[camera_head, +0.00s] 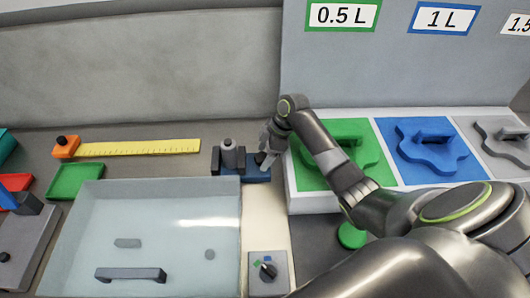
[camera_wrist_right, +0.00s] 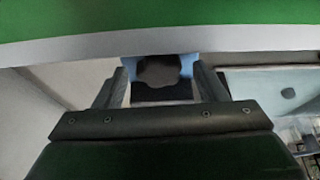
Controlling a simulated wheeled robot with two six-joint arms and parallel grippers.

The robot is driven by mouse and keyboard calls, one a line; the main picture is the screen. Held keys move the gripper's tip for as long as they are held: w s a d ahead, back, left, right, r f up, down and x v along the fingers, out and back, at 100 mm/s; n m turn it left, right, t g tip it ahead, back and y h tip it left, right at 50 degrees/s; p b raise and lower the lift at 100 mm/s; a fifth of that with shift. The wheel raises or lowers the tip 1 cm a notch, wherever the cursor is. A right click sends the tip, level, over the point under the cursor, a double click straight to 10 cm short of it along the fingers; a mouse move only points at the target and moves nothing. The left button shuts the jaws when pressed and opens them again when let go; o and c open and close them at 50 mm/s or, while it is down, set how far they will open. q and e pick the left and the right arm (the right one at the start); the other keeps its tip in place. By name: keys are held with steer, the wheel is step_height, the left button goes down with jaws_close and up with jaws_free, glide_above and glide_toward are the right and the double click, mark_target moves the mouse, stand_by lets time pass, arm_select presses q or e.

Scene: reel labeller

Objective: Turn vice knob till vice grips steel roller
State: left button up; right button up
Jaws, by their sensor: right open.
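The small vice (camera_head: 258,177) has a blue base and dark jaws and stands on the bench behind the clear-lidded tray. The steel roller (camera_head: 228,153) stands upright between its jaws; I cannot tell whether they touch it. The dark vice knob (camera_head: 260,158) is on the vice's right side. My right gripper (camera_head: 268,155) reaches in from the right and is at the knob. In the right wrist view, the lobed knob (camera_wrist_right: 163,73) shows between the open fingers (camera_wrist_right: 158,88), with blue vice body behind it. Contact with the knob cannot be told. My left gripper is out of view.
A white stand with green (camera_head: 308,172), blue (camera_head: 425,150) and grey plates is close on the right, under my right arm. The pale tray (camera_head: 150,215) lies in front. A grey switch box (camera_head: 268,280) is in front.

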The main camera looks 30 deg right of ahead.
steer(key=shift+c, duration=0.5)
steer(key=c, duration=0.9)
steer(key=shift+s+r+m+p, duration=0.1)
steer(key=shift+r+m+p, duration=0.15)
steer(key=shift+m+p, duration=0.6)
steer(key=m+p, duration=0.1)
steer(key=p, duration=0.1)
steer(key=m+t+h+p, duration=0.1)
steer(key=m+p, duration=0.1)
steer(key=p, duration=0.1)
steer(key=shift+a+t, duration=0.15)
steer(key=shift+t, duration=0.15)
steer(key=shift+f+m+t+h+p, duration=0.15)
steer(key=shift+m+t+h+p, duration=0.25)
steer(key=shift+m+p, duration=1.05)
steer(key=o, duration=1)
steer(key=shift+s, duration=0.1)
